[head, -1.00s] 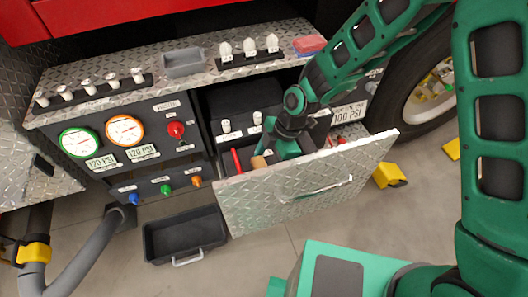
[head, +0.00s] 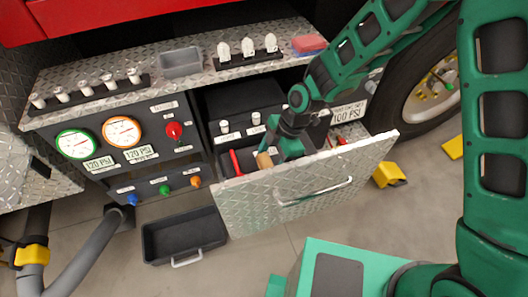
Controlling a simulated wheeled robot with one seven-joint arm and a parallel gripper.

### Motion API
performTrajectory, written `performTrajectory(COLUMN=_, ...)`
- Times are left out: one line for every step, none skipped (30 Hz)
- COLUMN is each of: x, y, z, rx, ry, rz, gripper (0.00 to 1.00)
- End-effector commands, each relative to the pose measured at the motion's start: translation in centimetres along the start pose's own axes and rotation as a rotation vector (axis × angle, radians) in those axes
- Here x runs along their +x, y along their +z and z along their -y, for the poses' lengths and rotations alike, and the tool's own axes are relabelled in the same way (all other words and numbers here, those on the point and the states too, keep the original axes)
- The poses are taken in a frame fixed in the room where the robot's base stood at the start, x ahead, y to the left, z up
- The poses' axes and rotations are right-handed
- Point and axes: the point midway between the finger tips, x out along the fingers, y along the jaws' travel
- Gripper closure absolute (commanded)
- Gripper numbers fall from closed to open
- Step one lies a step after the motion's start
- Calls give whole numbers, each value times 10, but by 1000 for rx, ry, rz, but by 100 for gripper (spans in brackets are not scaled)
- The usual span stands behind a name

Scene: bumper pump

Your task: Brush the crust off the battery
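A dark box that looks like the battery (head: 240,98) sits in the bay under the shelf. Two pale-topped posts, the left one (head: 224,127) and the right one (head: 256,118), stand at its front; any crust is too small to make out. My gripper (head: 281,155) points down into the open drawer, below and right of the posts. Its fingertips are partly hidden by the drawer front, so its opening does not show. A tan wooden-looking piece (head: 264,160), perhaps a brush handle, is right beside the fingers; I cannot tell whether it is gripped.
The open drawer's metal front (head: 290,190) stands close in front of my gripper. A red-handled tool (head: 236,163) lies inside. A grey tray (head: 181,63) and a red sponge-like block (head: 309,43) are on the shelf. A black bin (head: 185,236) is on the floor.

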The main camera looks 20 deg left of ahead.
Motion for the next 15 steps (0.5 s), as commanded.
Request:
performTrajectory(x=0, y=-5, z=-2, rx=-3, ry=0, rz=0, gripper=71)
performTrajectory(x=2, y=-6, z=-2, rx=-4, ry=-2, rz=0, gripper=71)
performTrajectory(x=5, y=-8, z=-3, rx=-3, ry=-3, rz=0, gripper=71)
performTrajectory(x=4, y=-11, z=-5, rx=-3, ry=-1, rz=0, gripper=71)
performTrajectory(x=6, y=-12, z=-5, rx=-3, ry=-2, rz=0, gripper=71)
performTrajectory(x=6, y=-15, z=-7, rx=-2, ry=-1, rz=-1, gripper=71)
performTrajectory(x=7, y=-16, z=-8, rx=-2, ry=-1, rz=-1, gripper=71)
performTrajectory(x=6, y=-16, z=-9, rx=-1, ry=0, rz=-1, gripper=71)
performTrajectory(x=4, y=-16, z=-9, rx=0, ry=1, rz=-1, gripper=71)
performTrajectory(x=-4, y=-19, z=-10, rx=-1, ry=5, rz=-1, gripper=71)
performTrajectory(x=-12, y=-20, z=-10, rx=0, ry=7, rz=-1, gripper=71)
performTrajectory(x=-19, y=-21, z=-9, rx=4, ry=6, rz=0, gripper=71)
performTrajectory(x=-20, y=-21, z=-8, rx=7, ry=5, rz=0, gripper=71)
performTrajectory(x=-23, y=-21, z=-8, rx=8, ry=6, rz=0, gripper=71)
performTrajectory(x=-26, y=-21, z=-8, rx=9, ry=6, rz=0, gripper=71)
